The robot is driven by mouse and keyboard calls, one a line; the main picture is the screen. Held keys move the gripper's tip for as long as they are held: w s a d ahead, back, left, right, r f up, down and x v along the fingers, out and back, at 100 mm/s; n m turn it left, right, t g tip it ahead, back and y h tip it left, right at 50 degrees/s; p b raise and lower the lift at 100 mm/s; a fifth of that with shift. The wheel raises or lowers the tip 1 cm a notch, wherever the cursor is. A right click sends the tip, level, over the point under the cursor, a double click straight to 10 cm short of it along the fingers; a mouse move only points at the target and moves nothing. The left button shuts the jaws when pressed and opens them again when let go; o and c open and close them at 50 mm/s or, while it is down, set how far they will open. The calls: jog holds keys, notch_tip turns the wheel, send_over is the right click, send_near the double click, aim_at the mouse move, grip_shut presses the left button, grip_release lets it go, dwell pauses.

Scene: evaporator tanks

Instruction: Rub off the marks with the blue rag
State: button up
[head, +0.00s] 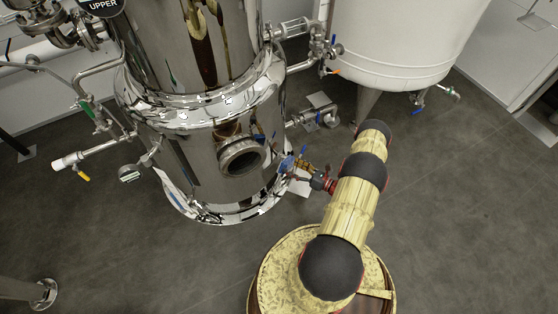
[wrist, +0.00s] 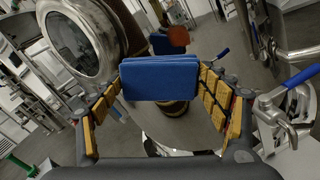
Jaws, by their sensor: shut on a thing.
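The blue rag (wrist: 160,78) is folded flat and held between the two yellow-padded fingers of my gripper (wrist: 165,90) in the wrist view. In the head view my gripper (head: 302,166) is beside the lower right side of the polished steel tank (head: 190,160), and a bit of blue shows at its tip. I cannot tell whether the rag touches the tank. A reddish-brown patch (wrist: 178,36) shows just above the rag in the wrist view; I cannot tell whether it is a mark or a reflection. No clear marks show in the head view.
A round port (head: 241,157) sticks out of the tank left of my gripper and is large in the wrist view (wrist: 78,45). A blue-handled valve (wrist: 285,100) is close on the right there. A white tank (head: 395,40) stands behind. Grey floor (head: 470,200) at right is clear.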

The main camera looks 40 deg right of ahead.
jog(key=shift+w+f, duration=0.3)
jog(key=shift+w, duration=0.05)
jog(key=shift+x, duration=2.8)
jog(key=shift+x, duration=1.15)
jog(key=shift+d, duration=0.1)
